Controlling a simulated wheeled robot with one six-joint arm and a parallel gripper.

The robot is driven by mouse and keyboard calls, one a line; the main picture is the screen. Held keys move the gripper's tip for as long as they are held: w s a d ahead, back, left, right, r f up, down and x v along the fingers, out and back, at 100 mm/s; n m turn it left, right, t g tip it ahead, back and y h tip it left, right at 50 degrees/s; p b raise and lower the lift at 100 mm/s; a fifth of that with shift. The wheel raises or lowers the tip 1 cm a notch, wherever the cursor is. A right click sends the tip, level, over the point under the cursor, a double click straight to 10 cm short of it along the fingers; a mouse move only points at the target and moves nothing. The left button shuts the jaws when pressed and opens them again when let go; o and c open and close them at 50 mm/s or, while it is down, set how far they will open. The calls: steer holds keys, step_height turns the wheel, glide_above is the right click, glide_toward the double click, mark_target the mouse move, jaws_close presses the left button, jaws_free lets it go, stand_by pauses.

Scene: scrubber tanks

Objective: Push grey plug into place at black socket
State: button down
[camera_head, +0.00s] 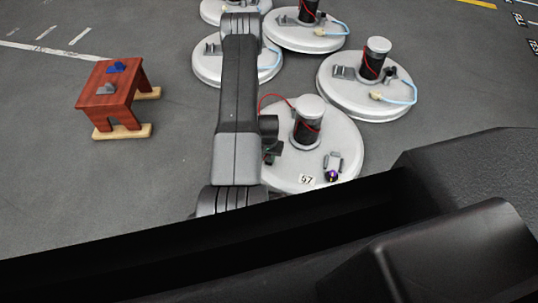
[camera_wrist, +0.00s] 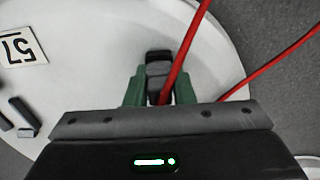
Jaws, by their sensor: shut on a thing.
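In the wrist view, my gripper (camera_wrist: 160,88) has its green fingers shut on a dark grey plug (camera_wrist: 158,72). A red cable (camera_wrist: 180,62) crosses in front of it and hides part of it. A black piece just beyond the plug, which looks like the black socket (camera_wrist: 158,55), lies in line with it; whether they touch or how deep the plug sits I cannot tell. Both are over the white tank lid (camera_wrist: 90,80) marked 57. In the head view, my gripper (camera_head: 273,150) is at the left of this lid, partly behind my arm; plug and socket cannot be made out there.
A black motor (camera_head: 307,128) with a pale cap stands on the same lid, with the red cable looping from it. Several similar lids (camera_head: 365,95) stand behind. A red-brown bench (camera_head: 112,100) with blue and grey pieces is at the left. Floor between bench and lids is clear.

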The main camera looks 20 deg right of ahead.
steer(key=shift+f, duration=1.2)
steer(key=c, duration=1.3)
jaws_free()
steer(key=shift+c, duration=1)
steer(key=shift+o, duration=0.5)
steer(key=shift+r, duration=0.2)
steer(key=shift+o, duration=0.8)
steer(key=r+p, duration=0.5)
steer(key=r, duration=0.3)
steer(key=shift+s+r, duration=0.15)
steer(key=shift+s, duration=0.05)
